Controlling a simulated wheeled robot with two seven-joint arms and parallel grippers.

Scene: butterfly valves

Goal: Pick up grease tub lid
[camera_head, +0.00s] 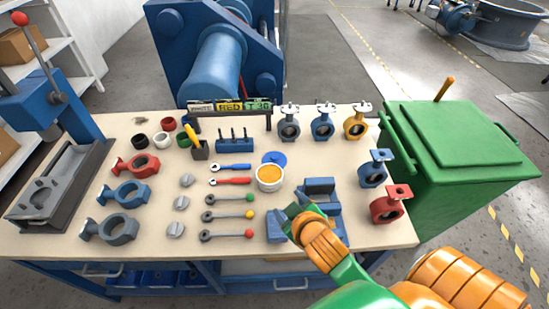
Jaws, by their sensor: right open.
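The blue grease tub lid (273,158) lies on the workbench just behind the open grease tub (269,182). The tub is white and filled with yellow-orange grease. I cannot tell whether the lid touches the tub's rim. My right gripper (296,213) comes in from the lower right on an orange and green arm. It is open and in front of the tub, apart from the lid, over the blue vise (318,187). Its fingertips are small and partly hidden. My left gripper is out of view.
Two wrenches (232,181) and several ball-ended levers (232,216) lie left of the tub. Small valves (323,127) stand at the back right, and valve bodies (125,194) lie on the left. A sign rack (230,108) stands behind. A green bin (450,150) is at the right.

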